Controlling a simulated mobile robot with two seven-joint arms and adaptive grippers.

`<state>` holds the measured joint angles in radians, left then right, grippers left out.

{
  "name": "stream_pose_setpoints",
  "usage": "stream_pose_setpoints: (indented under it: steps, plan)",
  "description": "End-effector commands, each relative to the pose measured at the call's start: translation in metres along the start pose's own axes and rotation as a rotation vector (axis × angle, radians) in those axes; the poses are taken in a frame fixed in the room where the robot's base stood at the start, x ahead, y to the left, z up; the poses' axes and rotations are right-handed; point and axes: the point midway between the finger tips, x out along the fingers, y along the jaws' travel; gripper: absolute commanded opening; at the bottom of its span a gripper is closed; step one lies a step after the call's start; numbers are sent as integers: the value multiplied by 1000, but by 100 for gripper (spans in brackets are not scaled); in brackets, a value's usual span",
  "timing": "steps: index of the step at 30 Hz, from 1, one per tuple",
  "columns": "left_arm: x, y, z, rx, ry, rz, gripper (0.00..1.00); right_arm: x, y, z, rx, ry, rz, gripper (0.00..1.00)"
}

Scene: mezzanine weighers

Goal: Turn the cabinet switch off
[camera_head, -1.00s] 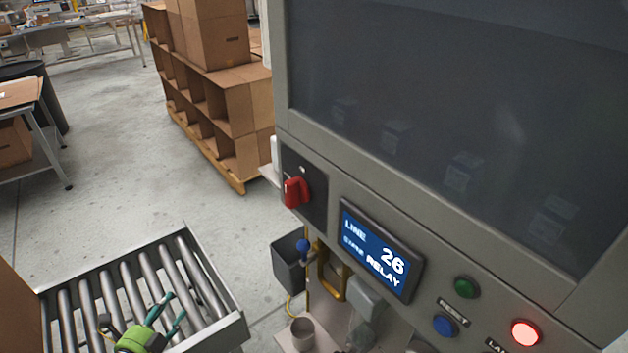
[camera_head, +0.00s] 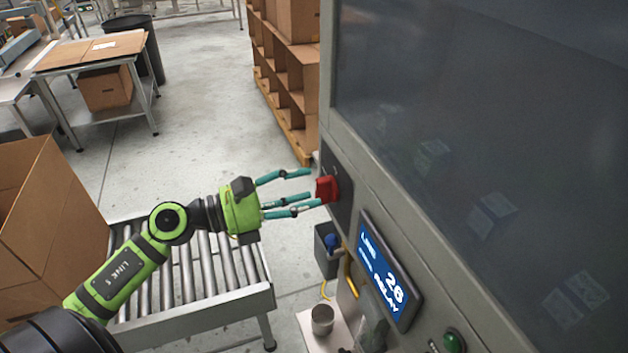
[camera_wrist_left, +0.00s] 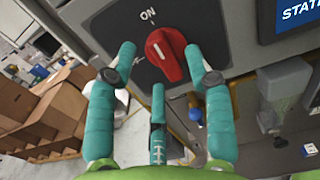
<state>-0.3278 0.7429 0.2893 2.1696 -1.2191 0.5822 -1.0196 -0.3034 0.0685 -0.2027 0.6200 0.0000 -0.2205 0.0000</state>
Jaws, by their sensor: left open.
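The cabinet switch is a red rotary knob (camera_head: 327,189) on a dark plate on the grey cabinet's front. In the left wrist view the red knob (camera_wrist_left: 166,55) stands tilted on its black plate, with "ON" printed above it and another mark at its lower left, partly hidden by a finger. My left gripper (camera_head: 312,190) is open, its teal fingertips close to the knob. In the left wrist view its fingers (camera_wrist_left: 160,75) spread to either side of the knob, with a third below. Whether they touch it is unclear. My right gripper is not in view.
A roller conveyor (camera_head: 205,275) lies below my left arm. A cardboard box (camera_head: 45,225) stands left. A small bin (camera_head: 327,250) and a cup (camera_head: 322,319) are below the switch.

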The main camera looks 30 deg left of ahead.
Motion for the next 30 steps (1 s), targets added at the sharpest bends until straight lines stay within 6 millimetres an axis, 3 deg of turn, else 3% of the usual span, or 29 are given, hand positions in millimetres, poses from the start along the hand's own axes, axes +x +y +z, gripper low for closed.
stream_pose_setpoints:
  steps: [6,16,17,20,21,30]
  plan:
    - [20,0,2,-2,-1,0,52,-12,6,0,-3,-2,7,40]
    - [24,0,-1,-2,0,1,52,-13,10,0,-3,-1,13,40]
    - [24,0,-1,-2,0,1,48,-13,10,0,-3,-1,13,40]
    - [24,0,0,-3,0,1,8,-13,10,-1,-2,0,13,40]
    - [24,0,0,-3,0,1,0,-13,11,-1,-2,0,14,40]
    - [24,0,0,-15,-1,1,0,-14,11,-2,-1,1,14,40]
